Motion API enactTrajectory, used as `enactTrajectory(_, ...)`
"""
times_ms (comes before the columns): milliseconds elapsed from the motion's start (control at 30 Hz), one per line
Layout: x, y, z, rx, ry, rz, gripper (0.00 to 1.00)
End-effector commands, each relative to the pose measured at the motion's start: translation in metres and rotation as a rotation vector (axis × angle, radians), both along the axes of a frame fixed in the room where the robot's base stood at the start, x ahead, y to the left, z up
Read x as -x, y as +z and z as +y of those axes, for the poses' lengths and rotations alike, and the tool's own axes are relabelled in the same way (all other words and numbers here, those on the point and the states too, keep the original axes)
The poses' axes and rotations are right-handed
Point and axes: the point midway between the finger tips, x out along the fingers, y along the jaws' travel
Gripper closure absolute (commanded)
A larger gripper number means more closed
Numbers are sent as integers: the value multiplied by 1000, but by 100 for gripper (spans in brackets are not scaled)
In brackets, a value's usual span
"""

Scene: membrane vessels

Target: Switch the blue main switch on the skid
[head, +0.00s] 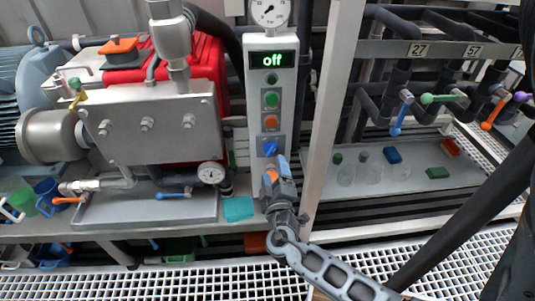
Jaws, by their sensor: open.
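The blue main switch (271,145) is a small rotary knob low on the narrow grey control panel (253,100). Its knob looks tilted. The green display (273,60) at the top of the panel reads "off". My gripper (275,164) is just below the switch in the picture, in front of the panel's lower end, with its fingers pointing up. It is open and nothing shows between its fingers. I cannot tell whether a fingertip touches the switch. The panel's lower end is partly hidden by the gripper.
Green (271,99) and orange buttons (271,122) sit above the switch. A pump block (150,125) with a pressure gauge (211,173) stands left. A light upright post (331,100) stands close on the right.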

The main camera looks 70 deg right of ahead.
Motion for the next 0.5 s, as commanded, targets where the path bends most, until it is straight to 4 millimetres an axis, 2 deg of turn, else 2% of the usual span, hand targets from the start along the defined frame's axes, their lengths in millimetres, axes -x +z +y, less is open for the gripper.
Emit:
enactTrajectory(300,-17,2,-43,0,-1,-1,26)
enactTrajectory(500,-26,1,-62,-2,1,0,26)
